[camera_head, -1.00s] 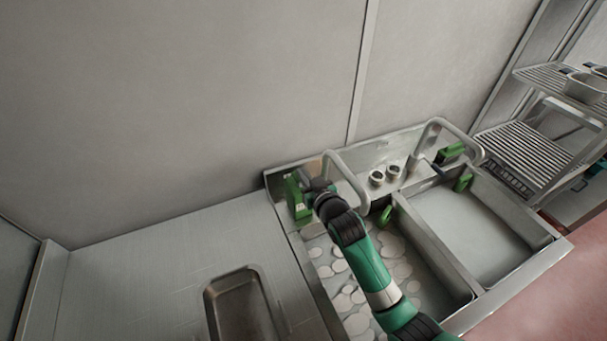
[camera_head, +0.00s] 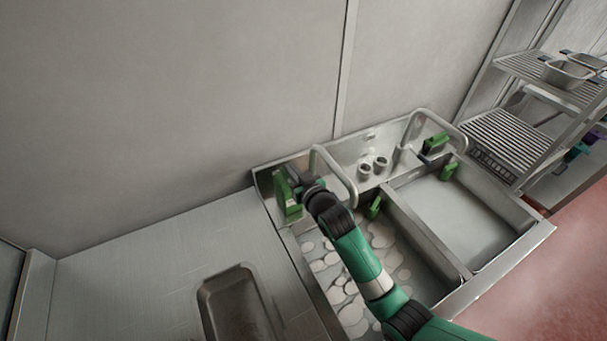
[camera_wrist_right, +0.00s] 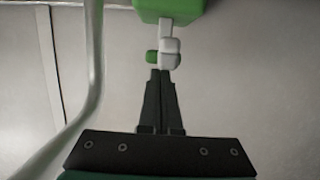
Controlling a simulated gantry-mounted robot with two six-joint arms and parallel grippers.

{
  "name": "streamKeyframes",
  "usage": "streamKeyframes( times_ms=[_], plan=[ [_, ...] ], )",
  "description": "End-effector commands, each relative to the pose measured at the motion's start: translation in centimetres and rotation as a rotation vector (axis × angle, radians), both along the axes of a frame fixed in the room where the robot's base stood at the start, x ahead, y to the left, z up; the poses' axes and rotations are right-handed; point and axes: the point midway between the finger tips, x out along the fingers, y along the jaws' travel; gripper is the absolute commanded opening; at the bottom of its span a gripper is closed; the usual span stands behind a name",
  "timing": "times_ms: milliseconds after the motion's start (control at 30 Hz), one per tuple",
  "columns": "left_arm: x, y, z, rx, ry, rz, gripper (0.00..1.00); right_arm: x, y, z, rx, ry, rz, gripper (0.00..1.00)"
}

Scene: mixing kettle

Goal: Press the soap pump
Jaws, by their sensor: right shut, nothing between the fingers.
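The soap pump is a green dispenser (camera_head: 283,192) at the back left corner of the sink in the head view. In the right wrist view, its green body (camera_wrist_right: 172,8) is at the top edge, with a white nozzle (camera_wrist_right: 170,46) and a small green tip pointing toward my gripper. My right gripper (camera_wrist_right: 160,73) is shut and empty, its fingertips right at the nozzle's near end; I cannot tell whether they touch. In the head view, my right gripper (camera_head: 300,180) is beside the dispenser, partly hidden by my wrist. My left gripper is not in view.
A curved faucet pipe (camera_head: 340,170) stands just right of my gripper and also shows in the wrist view (camera_wrist_right: 95,80). The left basin (camera_head: 335,290) holds pale round pieces; the right basin (camera_head: 460,215) looks empty. A wire shelf (camera_head: 510,135) stands at right. A tray (camera_head: 205,300) is set in the left counter.

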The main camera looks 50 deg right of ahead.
Motion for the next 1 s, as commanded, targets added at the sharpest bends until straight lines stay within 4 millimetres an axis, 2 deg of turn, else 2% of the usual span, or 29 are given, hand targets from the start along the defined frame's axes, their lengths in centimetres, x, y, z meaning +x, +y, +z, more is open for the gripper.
streamKeyframes(
  times_ms=[33, 67, 133, 400, 500, 667, 1000],
  plan=[
    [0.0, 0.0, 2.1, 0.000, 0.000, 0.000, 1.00, 0.1, 0.1, 2.4, -0.001, -0.004, 0.002, 0.00],
    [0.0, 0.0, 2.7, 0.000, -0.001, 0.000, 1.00, 0.1, 0.1, 3.2, -0.001, -0.006, 0.003, 0.00],
    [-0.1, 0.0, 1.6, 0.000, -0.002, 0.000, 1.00, -1.4, 0.7, 2.2, -0.002, -0.006, 0.003, 0.00],
    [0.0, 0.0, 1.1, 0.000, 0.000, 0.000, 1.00, -6.7, 2.6, 3.8, -0.002, -0.009, 0.004, 0.00],
    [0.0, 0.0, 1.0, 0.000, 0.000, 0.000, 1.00, -8.0, 3.1, 4.1, -0.002, -0.008, 0.004, 0.00],
    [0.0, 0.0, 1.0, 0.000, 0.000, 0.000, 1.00, -9.0, 3.4, 4.4, -0.002, -0.007, 0.003, 0.00],
    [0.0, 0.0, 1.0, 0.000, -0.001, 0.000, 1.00, -9.0, 3.4, 4.5, -0.002, -0.008, 0.003, 0.00]
  ],
)
